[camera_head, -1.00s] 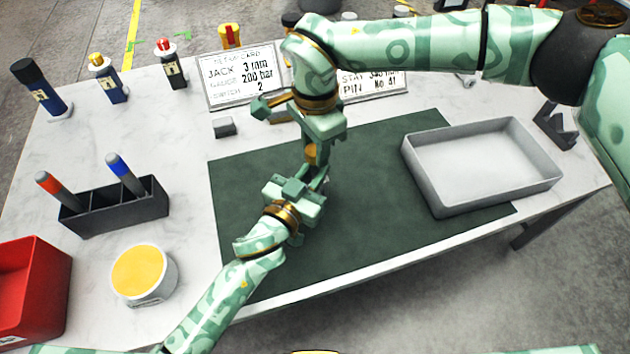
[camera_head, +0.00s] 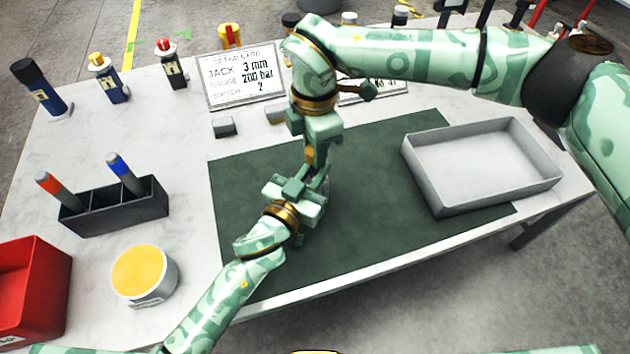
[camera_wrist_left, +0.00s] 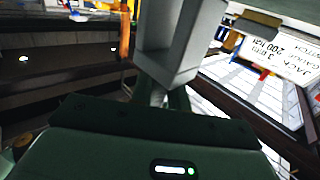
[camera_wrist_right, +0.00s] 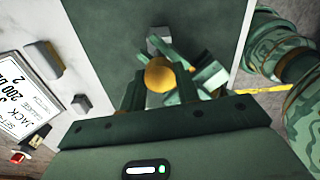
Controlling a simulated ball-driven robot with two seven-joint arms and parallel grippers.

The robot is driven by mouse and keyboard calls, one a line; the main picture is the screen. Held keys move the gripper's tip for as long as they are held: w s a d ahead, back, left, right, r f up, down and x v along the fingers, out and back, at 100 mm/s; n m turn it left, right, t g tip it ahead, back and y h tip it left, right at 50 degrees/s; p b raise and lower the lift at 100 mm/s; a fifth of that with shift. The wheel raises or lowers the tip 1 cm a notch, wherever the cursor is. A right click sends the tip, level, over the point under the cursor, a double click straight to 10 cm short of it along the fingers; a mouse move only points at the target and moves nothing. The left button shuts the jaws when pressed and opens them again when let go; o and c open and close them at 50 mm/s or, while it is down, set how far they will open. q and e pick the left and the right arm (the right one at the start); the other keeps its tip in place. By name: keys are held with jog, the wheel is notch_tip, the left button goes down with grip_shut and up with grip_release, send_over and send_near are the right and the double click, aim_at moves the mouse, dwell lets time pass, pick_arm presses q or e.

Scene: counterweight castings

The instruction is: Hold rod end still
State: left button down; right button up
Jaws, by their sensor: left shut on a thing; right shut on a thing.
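My right gripper (camera_head: 316,152) reaches down from above over the green mat (camera_head: 375,170) and is shut on a piece with a round yellow-gold cap (camera_wrist_right: 159,74). The cap also shows in the head view (camera_head: 309,154), partly hidden by the fingers. My left gripper (camera_head: 308,188) is just below it, nearer the table's front edge, shut on a grey squared piece (camera_wrist_left: 180,55). That piece stands up between its fingers in the left wrist view. The two grippers are very close together. Whether both hold one rod, and its full length, is hidden by the jaws.
A grey tray (camera_head: 485,207) stands at the right. A dark holder (camera_head: 115,210) with two pens, a yellow-topped tub (camera_head: 144,275) and a red bin (camera_head: 32,290) are at the left. A setup card (camera_head: 240,82) and small grey blocks (camera_head: 224,127) lie behind the mat.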

jog(key=m, duration=0.6)
jog(key=shift+w+m, duration=0.1)
jog(key=shift+m, duration=0.3)
jog(key=m, duration=0.7)
jog(key=shift+a+m, duration=0.15)
jog(key=shift+m, duration=0.25)
pick_arm(q)
jog(key=shift+s, duration=0.1)
pick_arm(e)
jog(key=shift+r, duration=0.1)
jog(key=o, duration=1.2)
notch_tip(320, 180, up, 12)
jog(key=shift+f, duration=0.1)
pick_arm(q)
jog(key=c, duration=1.3)
grip_release()
